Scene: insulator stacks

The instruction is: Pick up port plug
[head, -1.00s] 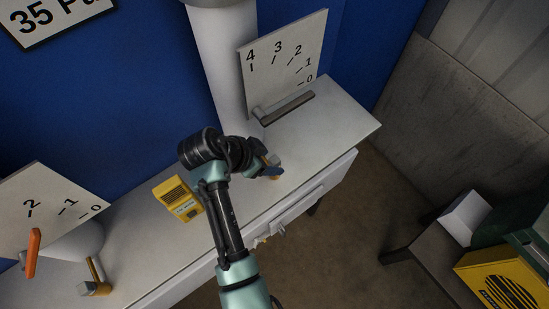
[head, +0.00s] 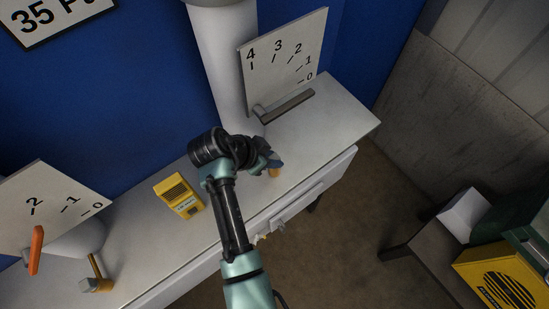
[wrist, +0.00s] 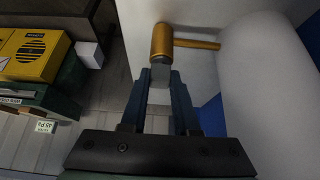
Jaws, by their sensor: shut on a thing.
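My gripper (wrist: 160,82) is shut on a grey port plug (wrist: 160,74) in the wrist view. The plug is right at the end of a brass port fitting (wrist: 162,42), whose thin brass pipe runs to a white column. I cannot tell whether the plug is still seated in the fitting or just apart from it. In the head view my gripper (head: 268,161) is above the bench beside the same brass fitting (head: 274,173), and my arm hides much of this spot. A second brass port with a grey plug (head: 88,285) stands at the lower left.
The white bench (head: 330,122) bears a yellow device (head: 178,196) left of my arm. A numbered scale plate (head: 284,62) with a grey bar stands behind my gripper. An orange lever (head: 36,249) is at far left. A yellow case (head: 502,284) sits at lower right.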

